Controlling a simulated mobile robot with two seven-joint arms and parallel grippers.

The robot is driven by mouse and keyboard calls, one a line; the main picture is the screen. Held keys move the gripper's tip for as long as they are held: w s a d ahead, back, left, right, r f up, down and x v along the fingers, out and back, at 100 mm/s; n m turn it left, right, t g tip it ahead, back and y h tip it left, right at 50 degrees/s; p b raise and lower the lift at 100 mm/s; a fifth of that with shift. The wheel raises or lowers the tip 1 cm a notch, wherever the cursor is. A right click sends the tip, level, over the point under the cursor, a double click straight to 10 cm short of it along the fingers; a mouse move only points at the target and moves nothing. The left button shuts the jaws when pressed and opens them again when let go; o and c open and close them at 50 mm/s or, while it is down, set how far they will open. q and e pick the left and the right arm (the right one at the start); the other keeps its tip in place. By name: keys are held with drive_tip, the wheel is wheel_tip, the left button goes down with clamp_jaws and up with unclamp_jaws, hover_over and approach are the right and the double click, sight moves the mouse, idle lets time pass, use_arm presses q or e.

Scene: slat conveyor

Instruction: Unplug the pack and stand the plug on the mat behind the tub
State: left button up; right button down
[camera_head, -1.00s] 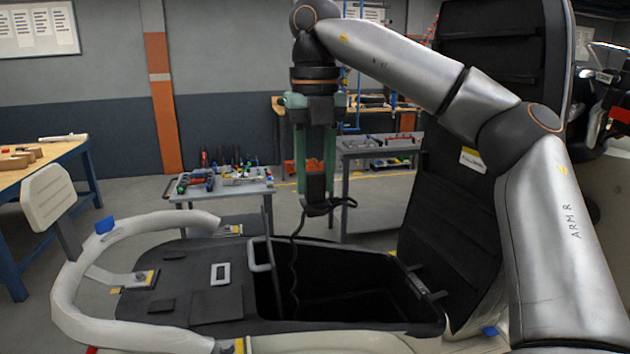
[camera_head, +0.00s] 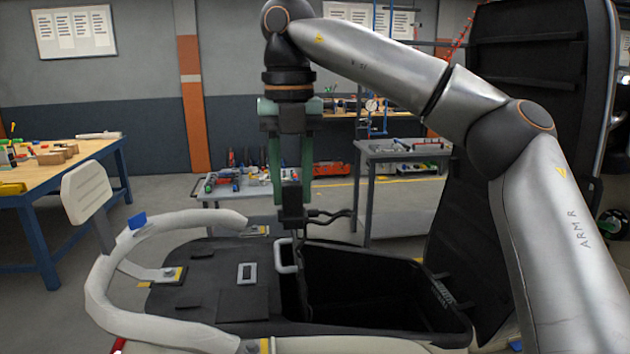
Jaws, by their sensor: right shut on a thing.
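My right gripper (camera_head: 291,196) has its green fingers shut on a black plug (camera_head: 292,214). It holds the plug upright in the air at the left end of the open black tub (camera_head: 455,325), near the pale handle (camera_head: 286,256). A dark cable (camera_head: 335,214) loops right from the plug, and a thin cord hangs into the tub. A black mat-like surface (camera_head: 205,292) lies left of the tub. I cannot tell whether the plug's lower end touches anything. I cannot make out the pack; the tub's inside is dark. My left gripper is out of view.
A white padded curved rail (camera_head: 150,228) rings the black surface on the left. A tall black lid-like panel (camera_head: 470,225) stands at the tub's right. A grey cart (camera_head: 222,192) with tools, another cart (camera_head: 405,150) and a workbench (camera_head: 60,165) stand behind.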

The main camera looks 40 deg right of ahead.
drive_tip(key=w+a, duration=0.2)
drive_tip(key=a, duration=0.6)
drive_tip(key=shift+w, duration=0.4)
wheel_tip(320, 180, down, 10)
drive_tip(key=b, duration=0.7)
drive_tip(key=shift+b, duration=0.4)
drive_tip(key=shift+f+b, duration=0.9)
drive_tip(key=shift+f, duration=0.3)
drive_tip(key=shift+c, duration=2.3)
unclamp_jaws()
wheel_tip(320, 180, up, 13)
drive_tip(key=p, duration=0.6)
drive_tip(key=shift+f, duration=0.2)
